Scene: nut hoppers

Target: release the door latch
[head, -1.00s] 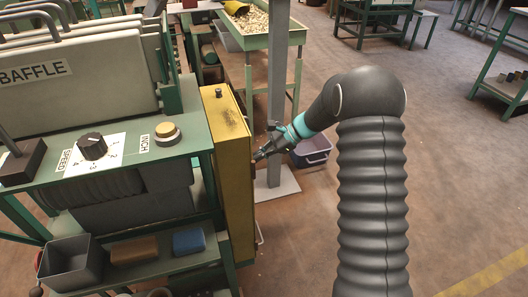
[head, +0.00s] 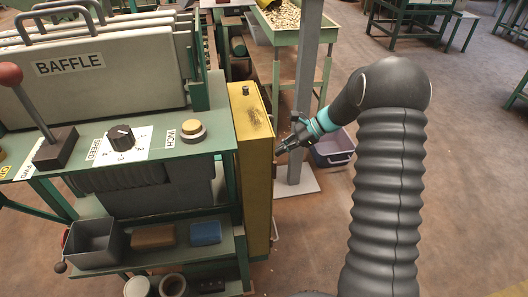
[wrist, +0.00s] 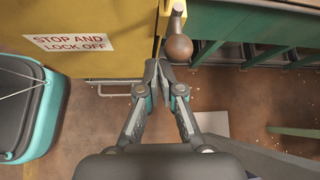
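A yellow cabinet (head: 256,165) stands at the right end of the green machine, with a worn dark patch near its top. In the wrist view its yellow face (wrist: 100,62) carries a red-lettered "STOP AND LOCK OFF" sign (wrist: 69,42). A brown ball knob (wrist: 178,48) on a short stem sits by the cabinet's right edge; I cannot tell for sure that it is the latch. My gripper (wrist: 158,66) has its fingertips together, just left of and below the knob in that view, with nothing seen between them. In the head view my gripper (head: 279,150) is beside the cabinet's right side.
A grey post (head: 304,90) on a floor plate and a dark bin (head: 333,150) stand beyond my gripper. A teal-rimmed bin (wrist: 50,105) is at the wrist view's left. The machine's lever (head: 35,105) and speed knob (head: 120,137) are at left. Floor is open at right.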

